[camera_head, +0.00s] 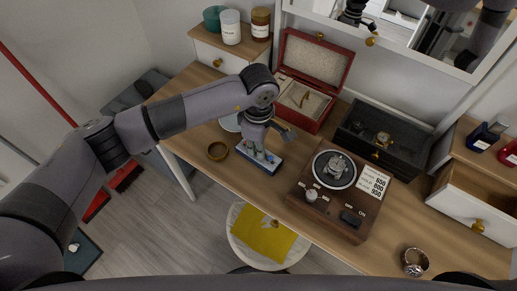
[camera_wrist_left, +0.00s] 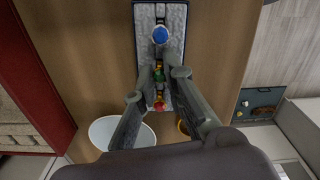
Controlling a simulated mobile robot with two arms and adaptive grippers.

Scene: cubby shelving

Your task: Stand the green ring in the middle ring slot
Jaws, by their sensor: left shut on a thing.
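A small grey ring tray (camera_wrist_left: 145,18) with a dark rim lies on the wooden desk, and it also shows in the head view (camera_head: 270,167). A ring with a blue stone (camera_wrist_left: 160,35) stands at its far end in the wrist view. The green ring (camera_wrist_left: 158,74) shows around the tray's middle, between my left fingers. A ring with a red stone (camera_wrist_left: 160,105) shows nearer the wrist. My left gripper (camera_wrist_left: 157,86) is shut on the green ring, over the tray. Whether the ring's foot is in the slot is hidden. My right gripper is not in view.
A gold bangle (camera_head: 218,151) lies left of the tray and a pale dish (camera_head: 230,123) stands behind it. An open red jewellery box (camera_head: 307,100), a dark watch case (camera_head: 382,137) and a brown winder box (camera_head: 343,190) stand to the right. A wristwatch (camera_head: 414,262) lies near the front right.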

